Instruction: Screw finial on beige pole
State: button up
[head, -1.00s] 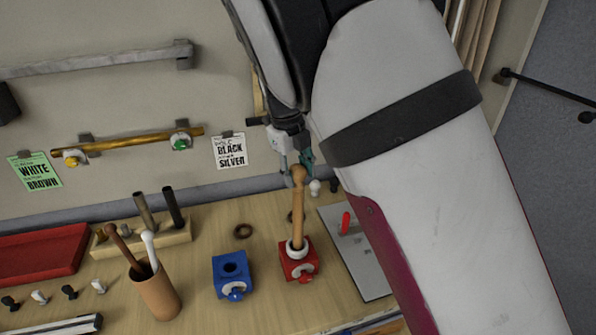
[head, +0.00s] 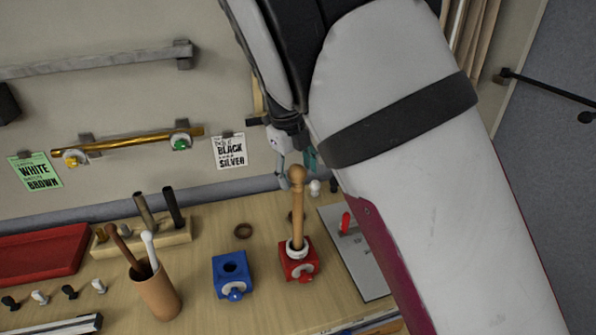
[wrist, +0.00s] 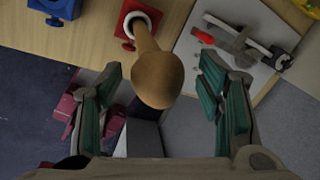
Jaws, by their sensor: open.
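The beige pole (head: 298,217) stands upright in the red clamp block (head: 299,270), passing through its white ring. A round finial (head: 297,173) of the same light wood colour sits at the pole's top end. In the wrist view the finial (wrist: 158,79) looks large and lies between the open fingers, with the pole (wrist: 143,38) running away below it to the red block (wrist: 124,22). My gripper (wrist: 160,100) is open, its green-padded fingers apart on both sides and not touching the finial. In the head view my gripper (head: 297,162) is just above the finial, partly hidden by my arm.
A blue block (head: 232,275) with an empty hole stands left of the red block. A brown cup (head: 158,293) holds thin sticks. A wooden stand (head: 143,237) holds dark rods. A grey plate (head: 357,252) with a red-handled clamp lies at right.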

jog(key=n, duration=0.3)
jog(key=shift+n+y, duration=0.3)
jog(key=n, duration=0.3)
jog(key=shift+n+t+y, duration=0.3)
jog(key=shift+t+y, duration=0.1)
jog(key=n+y+b, duration=0.1)
jog(key=n, duration=0.5)
jog(key=shift+w, duration=0.15)
jog(key=shift+n, duration=0.8)
jog(key=c, duration=1.1)
jog(key=shift+c, duration=0.2)
jog(key=shift+s, duration=0.2)
